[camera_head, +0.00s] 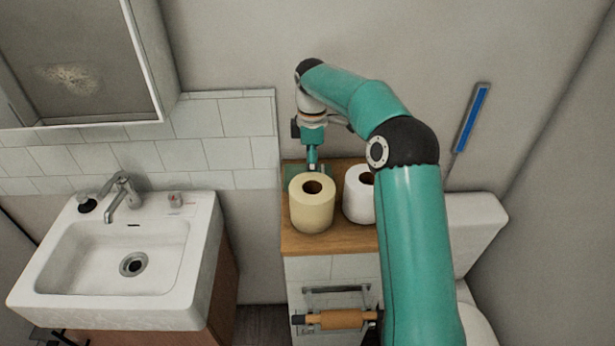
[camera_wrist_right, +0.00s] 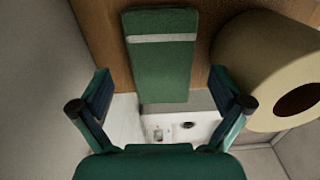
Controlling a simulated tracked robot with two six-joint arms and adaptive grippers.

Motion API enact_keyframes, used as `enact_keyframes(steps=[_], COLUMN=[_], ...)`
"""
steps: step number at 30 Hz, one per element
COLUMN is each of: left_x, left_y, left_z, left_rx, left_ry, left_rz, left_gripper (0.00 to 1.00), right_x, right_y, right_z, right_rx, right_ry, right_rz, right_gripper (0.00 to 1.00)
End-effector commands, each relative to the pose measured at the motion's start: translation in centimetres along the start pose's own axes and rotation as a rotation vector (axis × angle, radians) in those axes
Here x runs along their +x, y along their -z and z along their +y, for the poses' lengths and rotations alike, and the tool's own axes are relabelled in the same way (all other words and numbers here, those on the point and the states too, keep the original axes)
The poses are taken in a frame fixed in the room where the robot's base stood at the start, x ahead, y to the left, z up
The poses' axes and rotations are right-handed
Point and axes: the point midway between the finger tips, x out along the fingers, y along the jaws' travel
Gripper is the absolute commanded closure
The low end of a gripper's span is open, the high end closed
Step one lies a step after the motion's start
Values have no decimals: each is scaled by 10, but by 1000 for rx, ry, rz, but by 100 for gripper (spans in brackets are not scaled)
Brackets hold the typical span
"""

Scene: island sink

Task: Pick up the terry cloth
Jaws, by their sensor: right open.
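The terry cloth (camera_wrist_right: 163,72) is a folded dark green strip with a pale stripe near one end. It lies on the wooden top, and in the right wrist view it sits between my open fingers. In the head view only a little green of the cloth (camera_head: 293,171) shows behind the cream roll, the rest hidden by the roll and my gripper. My right gripper (camera_head: 313,163) points down over the back of the wooden top; it also shows in the right wrist view (camera_wrist_right: 162,90), open and empty. My left gripper is not in view.
A cream toilet roll (camera_head: 311,216) stands close in front of the cloth, and a white roll (camera_head: 357,197) stands to its right. The wall is just behind the wooden top (camera_head: 310,246). A white sink (camera_head: 80,256) is at the left, with a gap between.

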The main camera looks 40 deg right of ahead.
Motion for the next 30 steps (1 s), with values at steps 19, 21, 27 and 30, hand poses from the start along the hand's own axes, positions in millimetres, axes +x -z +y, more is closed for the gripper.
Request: enact_keyframes(steps=[19, 21, 27, 30], left_x=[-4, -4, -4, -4], left_y=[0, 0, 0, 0], left_z=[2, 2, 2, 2], left_rx=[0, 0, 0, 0], left_ry=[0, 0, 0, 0], left_rz=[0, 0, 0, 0], left_gripper=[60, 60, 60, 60], right_x=[37, 37, 36, 36], right_y=[2, 2, 3, 3], right_z=[1, 1, 1, 1], right_rx=[-2, -3, -4, -4], right_ry=[1, 1, 1, 1], right_rz=[0, 0, 0, 0], right_gripper=[18, 30, 57, 57])
